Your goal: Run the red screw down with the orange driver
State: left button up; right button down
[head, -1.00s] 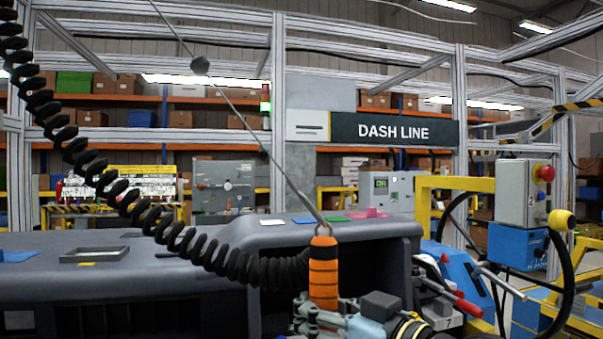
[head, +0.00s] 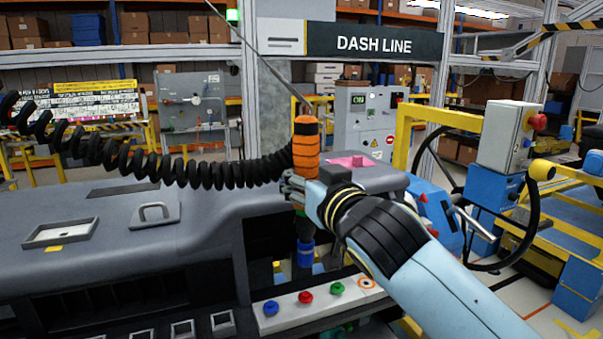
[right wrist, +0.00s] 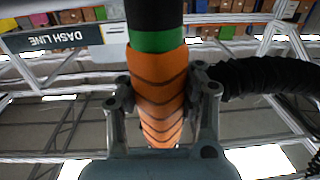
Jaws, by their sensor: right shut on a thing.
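The orange driver (head: 306,150) hangs upright on a thin cable, with black stripes on its grip. My right gripper (head: 302,187) is shut around it. In the right wrist view the orange grip (right wrist: 158,95) sits between both fingers, with a green band and a black part beyond. A black shaft and a blue collar (head: 305,254) show below the gripper; the driver's tip is not clear. The red screw (head: 306,297) stands on a white strip (head: 320,302), between a blue screw (head: 271,308) and a green one (head: 337,289). The collar is above and apart from the red screw. My left gripper is not in view.
A black coiled hose (head: 200,170) runs left from the driver. The grey dashboard (head: 90,225) fills the left, with a frame and a handle on top. An orange ring (head: 367,284) marks the strip's right end. Yellow and blue equipment (head: 490,195) stands at right.

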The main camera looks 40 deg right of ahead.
aim_at(310, 233)
jog(key=shift+f, duration=0.25)
jog(key=shift+f+b, duration=0.45)
jog(key=shift+b, duration=0.15)
jog(key=shift+f+b, duration=2.4)
jog(key=shift+f, duration=0.25)
jog(key=shift+f+b, duration=1.25)
jog(key=shift+f, duration=0.15)
dwell(2.3)
jog(key=shift+r, duration=0.15)
